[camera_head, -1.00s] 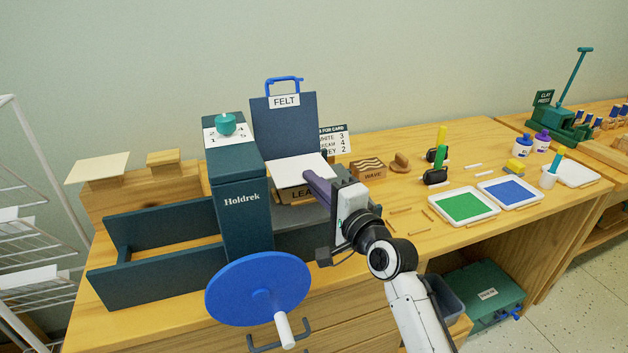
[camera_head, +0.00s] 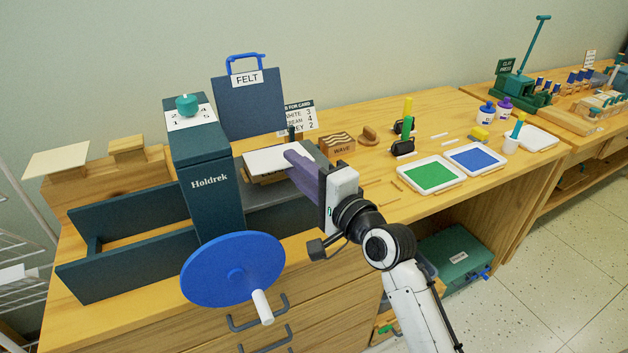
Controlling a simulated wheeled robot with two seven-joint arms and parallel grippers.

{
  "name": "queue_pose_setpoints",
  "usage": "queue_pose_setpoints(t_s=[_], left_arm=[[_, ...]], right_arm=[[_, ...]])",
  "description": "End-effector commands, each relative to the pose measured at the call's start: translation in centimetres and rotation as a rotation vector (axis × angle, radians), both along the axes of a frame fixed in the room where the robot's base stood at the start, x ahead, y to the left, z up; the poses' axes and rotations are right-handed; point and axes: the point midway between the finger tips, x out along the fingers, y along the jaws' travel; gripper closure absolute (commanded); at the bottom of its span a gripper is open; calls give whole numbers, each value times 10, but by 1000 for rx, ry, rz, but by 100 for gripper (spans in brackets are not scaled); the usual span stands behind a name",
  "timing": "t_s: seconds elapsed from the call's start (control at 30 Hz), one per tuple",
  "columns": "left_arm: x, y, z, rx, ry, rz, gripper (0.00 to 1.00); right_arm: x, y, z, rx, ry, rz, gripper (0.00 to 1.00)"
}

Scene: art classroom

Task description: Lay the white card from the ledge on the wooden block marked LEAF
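The white card (camera_head: 268,159) is held roughly level over the wooden LEAF block (camera_head: 262,179) beside the dark Holdrek press (camera_head: 212,195). The card covers the block's top, and part of its label is hidden. I cannot tell whether the card touches the block. My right gripper (camera_head: 297,160) reaches in from the lower right, its fingers at the card's right part; it looks shut on the card, with the lower finger hidden. A wooden ledge (camera_head: 115,185) at the left bears a cream card (camera_head: 58,160) on one post; the other post is bare. My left gripper is out of view.
A FELT board (camera_head: 248,108) stands behind the LEAF block. The WAVE block (camera_head: 338,150) is to its right. A blue wheel (camera_head: 232,270) sticks out in front of the press. Green (camera_head: 430,176) and blue (camera_head: 476,158) pads lie farther right. A wire rack is at the left edge.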

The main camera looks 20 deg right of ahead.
Motion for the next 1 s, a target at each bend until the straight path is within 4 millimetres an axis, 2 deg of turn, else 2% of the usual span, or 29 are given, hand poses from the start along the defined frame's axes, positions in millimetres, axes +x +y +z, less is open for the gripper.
queue_pose_setpoints(t_s=[0.1,0.3,0.43,0.7,0.77,1.0], left_arm=[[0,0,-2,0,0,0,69],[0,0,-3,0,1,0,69],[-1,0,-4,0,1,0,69],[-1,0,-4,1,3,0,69],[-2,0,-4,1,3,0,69],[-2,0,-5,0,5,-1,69]], right_arm=[[-27,-6,-1,-1,1,-1,79],[-55,-12,0,-1,-2,0,79],[-63,-14,1,0,-3,1,79],[-64,-14,2,0,-4,0,79],[-64,-14,2,0,-4,0,71],[-64,-14,2,0,-4,0,30]])
